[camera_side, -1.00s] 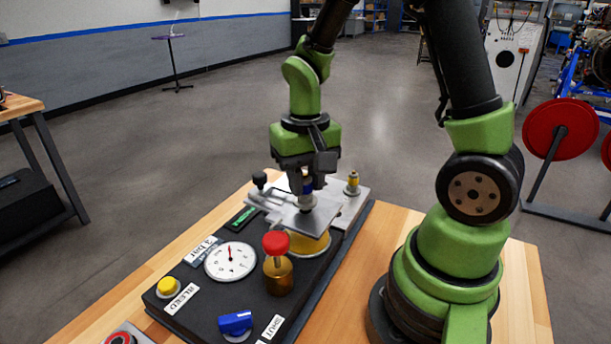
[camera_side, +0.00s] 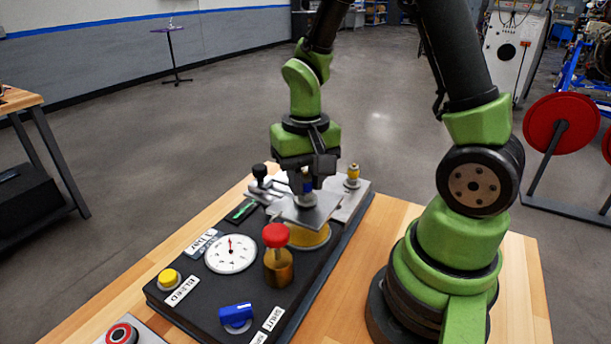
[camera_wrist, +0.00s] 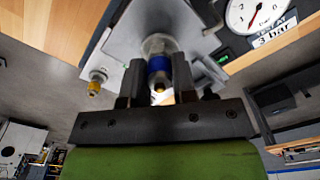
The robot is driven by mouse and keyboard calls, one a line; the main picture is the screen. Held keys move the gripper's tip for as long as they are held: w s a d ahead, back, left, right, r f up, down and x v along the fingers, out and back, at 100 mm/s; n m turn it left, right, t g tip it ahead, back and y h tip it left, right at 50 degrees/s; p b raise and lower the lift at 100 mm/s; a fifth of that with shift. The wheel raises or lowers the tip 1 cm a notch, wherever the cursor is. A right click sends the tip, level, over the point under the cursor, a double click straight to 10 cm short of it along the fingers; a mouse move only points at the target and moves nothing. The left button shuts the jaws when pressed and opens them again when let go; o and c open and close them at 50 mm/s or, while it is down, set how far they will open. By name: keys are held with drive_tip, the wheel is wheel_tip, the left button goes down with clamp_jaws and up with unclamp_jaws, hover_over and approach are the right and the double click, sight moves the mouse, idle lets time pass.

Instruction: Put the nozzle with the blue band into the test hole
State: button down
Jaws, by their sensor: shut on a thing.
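The nozzle with the blue band (camera_side: 307,187) is upright between the fingers of my gripper (camera_side: 308,178), which is shut on it. In the wrist view the blue band (camera_wrist: 159,64) shows between the two fingertips (camera_wrist: 158,78), with the clear-grey body of the nozzle beyond it. The nozzle's lower end is at the grey metal plate (camera_side: 318,212) above a round yellow base. The test hole itself is hidden, and I cannot tell whether the nozzle's end is in it or just above it.
A yellow-banded nozzle (camera_side: 352,175) stands on the plate's back right; a black knob (camera_side: 259,171) is at the left. In front are a brass valve with a red cap (camera_side: 276,237), a dial gauge (camera_side: 231,254), a yellow button (camera_side: 169,278) and a blue switch (camera_side: 236,316).

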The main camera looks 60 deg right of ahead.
sight(306, 176)
drive_tip(key=shift+f, duration=0.35)
drive_tip(key=c, duration=0.7)
unclamp_jaws()
drive_tip(key=shift+r, duration=0.1)
drive_tip(key=shift+r, duration=3.5)
